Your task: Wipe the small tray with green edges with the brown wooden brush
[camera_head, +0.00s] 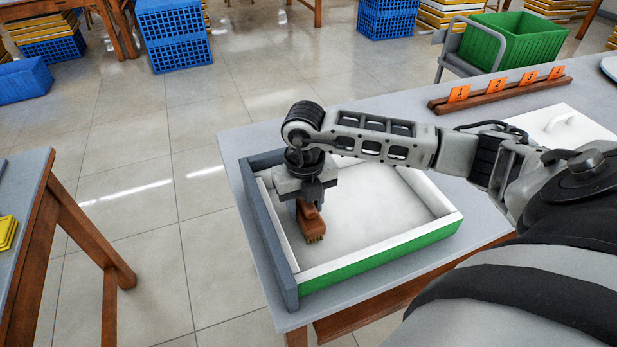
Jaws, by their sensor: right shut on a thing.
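The small tray (385,252) with a green front edge and white inner walls lies on the grey table. Its white floor shows some greyish smudges. My right gripper (309,203) reaches over the left part of the tray, pointing down. It is shut on the brown wooden brush (311,222), whose bristles face down at the tray floor. I cannot tell whether the bristles touch the floor. My arm hides part of the tray's far side. My left gripper is not in view.
A grey ledge (271,240) runs along the tray's left side. A wooden rack with orange tags (499,94) stands on the table (335,306) at the back right. Blue crates (174,35) and a green cart (513,40) stand beyond on the floor.

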